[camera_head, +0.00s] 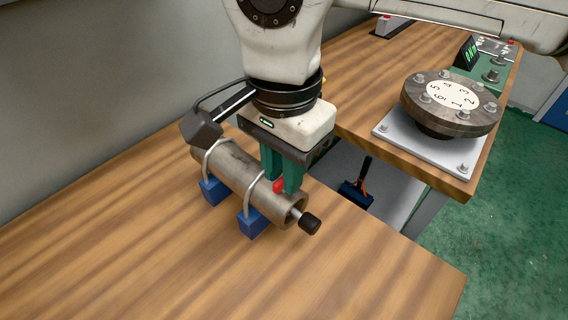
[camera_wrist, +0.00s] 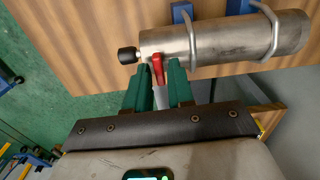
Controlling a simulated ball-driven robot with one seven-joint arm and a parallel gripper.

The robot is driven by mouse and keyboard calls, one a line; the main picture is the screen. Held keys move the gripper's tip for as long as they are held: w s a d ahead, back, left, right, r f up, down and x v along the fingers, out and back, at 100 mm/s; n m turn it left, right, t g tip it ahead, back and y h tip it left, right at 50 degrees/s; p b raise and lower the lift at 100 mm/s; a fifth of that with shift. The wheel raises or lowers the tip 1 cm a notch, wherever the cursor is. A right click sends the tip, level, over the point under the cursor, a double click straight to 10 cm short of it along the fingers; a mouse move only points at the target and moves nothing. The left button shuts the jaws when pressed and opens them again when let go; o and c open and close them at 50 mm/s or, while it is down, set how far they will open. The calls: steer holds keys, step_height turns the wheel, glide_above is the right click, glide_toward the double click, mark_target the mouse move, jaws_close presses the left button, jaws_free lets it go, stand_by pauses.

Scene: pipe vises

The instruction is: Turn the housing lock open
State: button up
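The housing is a grey metal cylinder (camera_head: 240,172) lying on its side, held by loop clamps on blue blocks. A black knob (camera_head: 310,223) sticks out of its near end; it also shows at the left in the wrist view (camera_wrist: 127,55). The red lock lever (camera_wrist: 157,68) sits on the cylinder near the knob end, and it shows as a small red piece in the head view (camera_head: 279,186). My gripper (camera_wrist: 160,68) has its green fingers on either side of the red lever, with visible space between them. Whether the fingers touch the lever is unclear.
A round numbered flange (camera_head: 452,104) with bolts stands on a white plate on the second table at right. The front of the wooden table (camera_head: 340,275) is clear.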

steer(key=shift+o, duration=1)
step_height(320, 180, up, 11)
steer(key=shift+p, duration=0.4)
